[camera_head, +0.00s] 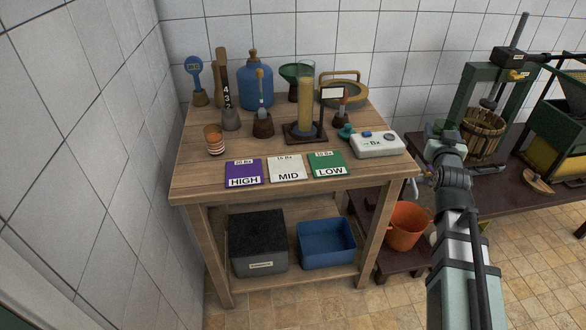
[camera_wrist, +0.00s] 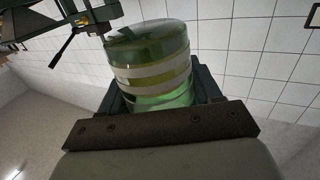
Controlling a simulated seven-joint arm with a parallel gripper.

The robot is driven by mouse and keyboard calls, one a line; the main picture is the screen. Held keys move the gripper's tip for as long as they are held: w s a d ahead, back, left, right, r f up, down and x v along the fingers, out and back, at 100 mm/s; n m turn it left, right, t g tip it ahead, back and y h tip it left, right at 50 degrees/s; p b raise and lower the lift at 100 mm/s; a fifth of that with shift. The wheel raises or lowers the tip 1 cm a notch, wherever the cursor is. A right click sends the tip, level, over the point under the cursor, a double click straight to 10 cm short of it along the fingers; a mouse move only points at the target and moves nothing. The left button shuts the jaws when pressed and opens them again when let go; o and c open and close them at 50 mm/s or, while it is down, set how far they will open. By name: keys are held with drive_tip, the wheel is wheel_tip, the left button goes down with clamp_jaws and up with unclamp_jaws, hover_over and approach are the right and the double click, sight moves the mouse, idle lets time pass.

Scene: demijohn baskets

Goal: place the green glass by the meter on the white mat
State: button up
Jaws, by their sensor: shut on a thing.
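The green glass (camera_wrist: 150,50), with pale bands, fills the middle of the wrist view. My gripper (camera_wrist: 158,98) is shut on it, with a dark finger on each side. In the head view my gripper (camera_head: 440,136) is up at the right, beyond the table's right edge, with a bit of green at its end. The white meter (camera_head: 372,148) marked "Bx" lies on the table's right side, left of my gripper. The white mat (camera_head: 287,174) marked "MID" lies bare near the front edge, between the purple mat (camera_head: 243,178) and the green mat (camera_head: 327,170).
An orange striped glass (camera_head: 213,143) stands at the table's left. A tall cylinder (camera_head: 306,100) on a dark base stands behind the mats. A small dark stand (camera_head: 263,125) and a blue demijohn (camera_head: 254,85) are farther back. A press (camera_head: 480,120) stands to the right.

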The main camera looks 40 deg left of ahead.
drive_tip(key=s+a+f+n+g+y, duration=0.1)
drive_tip(key=s+a+n+g+y, duration=0.2)
drive_tip(key=s+a, duration=0.9)
drive_tip(key=s+a+n+g+y, duration=0.3)
drive_tip(key=s+a, duration=1)
drive_tip(key=a, duration=1.3)
drive_tip(key=s+a+f+n+g+y, duration=0.1)
drive_tip(key=s+a+n+g+y, duration=0.2)
drive_tip(key=s+a, duration=0.9)
drive_tip(key=a+g+y, duration=0.1)
drive_tip(key=a, duration=0.6)
drive_tip(key=shift+s+a+f+n, duration=0.25)
drive_tip(key=shift+a+f+n, duration=0.05)
drive_tip(key=shift+a, duration=0.05)
drive_tip(key=shift+f, duration=0.1)
drive_tip(key=shift+f, duration=4.75)
drive_tip(key=shift+f, duration=0.2)
